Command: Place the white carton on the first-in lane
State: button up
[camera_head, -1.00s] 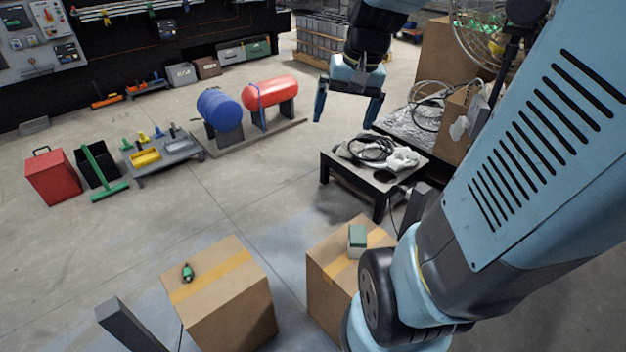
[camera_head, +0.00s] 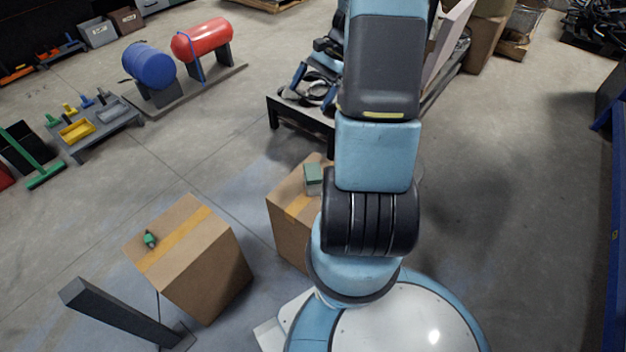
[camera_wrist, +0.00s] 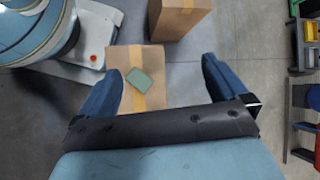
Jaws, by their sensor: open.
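My gripper (camera_wrist: 163,68) is open and empty in the wrist view, its blue fingers wide apart and pointing down. Below it, a small box with a green top (camera_wrist: 138,80) lies on a taped cardboard box (camera_wrist: 153,99), between the fingers and nearer the left one. I cannot tell whether this is the white carton. In the head view my gripper is mostly hidden behind my arm. No lane that I can identify as first-in shows.
A second cardboard box (camera_head: 200,262) bears a small green object (camera_head: 150,239). A dark post (camera_head: 115,312) stands in front of it. A low black table (camera_head: 300,112) with cables stands beyond. Red (camera_head: 201,39) and blue (camera_head: 149,65) tanks are far left.

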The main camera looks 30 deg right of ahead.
jog(key=d+f+m+t+y, duration=0.1)
jog(key=d+f+m+y, duration=0.4)
jog(key=f, duration=0.7)
jog(key=m+t, duration=0.4)
jog(key=m, duration=0.2)
send_near(308, 175)
jog(key=shift+t, duration=0.3)
jog(key=x, duration=0.3)
jog(key=f+x, duration=0.1)
jog(key=x, duration=0.3)
jog(key=d+f+x, duration=0.1)
jog(key=x, duration=0.2)
jog(key=shift+w+a+f, duration=0.1)
jog(key=shift+w, duration=0.35)
jog(key=shift+c, duration=0.5)
jog(key=c, duration=0.8)
